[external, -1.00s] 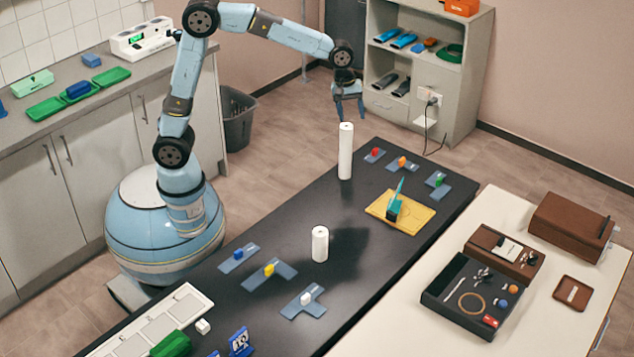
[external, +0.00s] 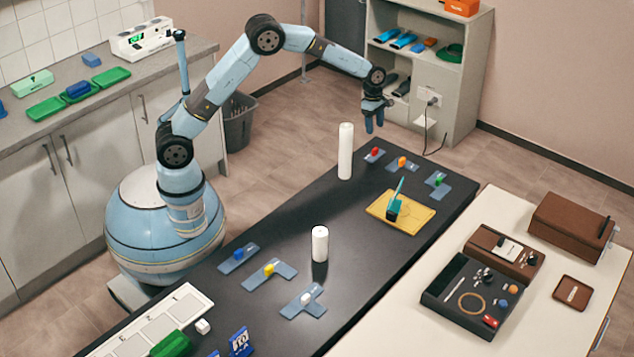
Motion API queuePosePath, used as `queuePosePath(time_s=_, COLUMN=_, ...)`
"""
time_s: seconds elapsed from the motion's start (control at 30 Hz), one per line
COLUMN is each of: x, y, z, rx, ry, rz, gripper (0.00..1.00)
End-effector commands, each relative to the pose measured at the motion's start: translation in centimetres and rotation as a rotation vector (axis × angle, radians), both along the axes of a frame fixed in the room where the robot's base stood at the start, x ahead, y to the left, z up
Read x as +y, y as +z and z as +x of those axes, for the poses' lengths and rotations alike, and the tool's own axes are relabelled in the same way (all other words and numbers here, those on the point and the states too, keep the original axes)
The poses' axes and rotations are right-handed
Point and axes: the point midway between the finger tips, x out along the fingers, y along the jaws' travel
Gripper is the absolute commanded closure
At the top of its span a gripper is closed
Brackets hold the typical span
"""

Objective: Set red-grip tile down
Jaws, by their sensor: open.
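The red-grip tile (external: 374,155) is a flat grey-blue piece with a small red grip on top. It lies on the far end of the black table (external: 270,312), just right of the tall white cylinder. My gripper (external: 374,128) hangs fingers down, open and empty, above and close to the red-grip tile in the picture. I cannot tell the exact height of the gap. Nothing hides the tile's red grip.
A tall white cylinder (external: 345,151) and a shorter one (external: 320,243) stand on the table. Tiles with orange (external: 402,162), green (external: 439,183), blue (external: 238,258), yellow (external: 270,270) and white (external: 305,300) grips lie around. A yellow board (external: 415,222) holds a teal item.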

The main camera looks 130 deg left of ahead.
Motion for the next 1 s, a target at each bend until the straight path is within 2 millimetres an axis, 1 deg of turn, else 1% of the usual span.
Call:
queuePosePath(time_s=0.03, x=0.0, y=-1.1, z=0.0, rx=0.002, ry=0.000, rz=-0.003, gripper=0.38)
queuePosePath(time_s=0.1, x=0.0, y=-2.3, z=0.2, rx=0.003, ry=-0.001, rz=-0.003, gripper=0.38)
queuePosePath(time_s=0.23, x=0.0, y=-4.2, z=0.4, rx=0.002, ry=0.000, rz=-0.002, gripper=0.38)
queuePosePath(time_s=0.33, x=0.0, y=-5.1, z=0.6, rx=0.001, ry=-0.001, rz=-0.001, gripper=0.38)
queuePosePath(time_s=0.57, x=0.0, y=-6.0, z=0.6, rx=0.001, ry=-0.002, rz=0.000, gripper=0.38)
queuePosePath(time_s=0.67, x=-0.1, y=-6.9, z=0.6, rx=0.001, ry=-0.002, rz=-0.002, gripper=0.38)
queuePosePath(time_s=0.9, x=-0.1, y=-10.1, z=0.8, rx=0.002, ry=-0.002, rz=-0.002, gripper=0.38)
queuePosePath(time_s=1.0, x=-0.1, y=-10.7, z=1.0, rx=0.000, ry=-0.001, rz=0.000, gripper=0.38)
